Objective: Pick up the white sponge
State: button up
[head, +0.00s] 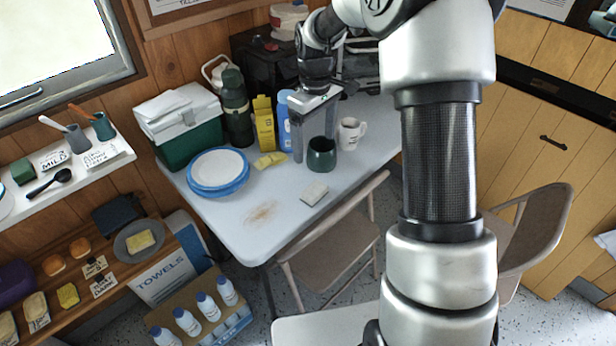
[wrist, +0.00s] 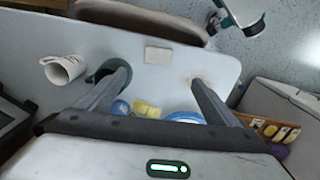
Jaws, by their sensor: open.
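A whitish rectangular sponge (head: 314,193) lies flat on the white table (head: 240,225) near its front edge. It also shows in the wrist view (wrist: 158,56), beyond and between my fingertips. My gripper (head: 316,138) is open and empty above the back part of the table, behind the sponge and apart from it. Its two fingers show in the wrist view (wrist: 160,85), spread wide. A dark green mug (head: 321,155) stands by my right finger in the head view.
A white mug (head: 351,132), blue bottle (head: 284,120), yellow box (head: 264,124), yellow cloth-like item (head: 269,160) and blue-rimmed plates (head: 217,170) stand around my gripper. A folding chair (head: 335,240) is at the front edge. The table around the sponge is clear, apart from a brown stain (head: 262,212).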

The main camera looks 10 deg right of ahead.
jog(key=b, duration=0.2)
send_over(314, 190)
notch_tip(314, 190, down, 12)
jog(key=shift+s+a+f, duration=0.1)
jog(key=shift+f, duration=3.3)
jog(key=c, duration=1.1)
jog(key=shift+c, duration=0.2)
notch_tip(314, 190, up, 10)
jog(key=p, duration=0.1)
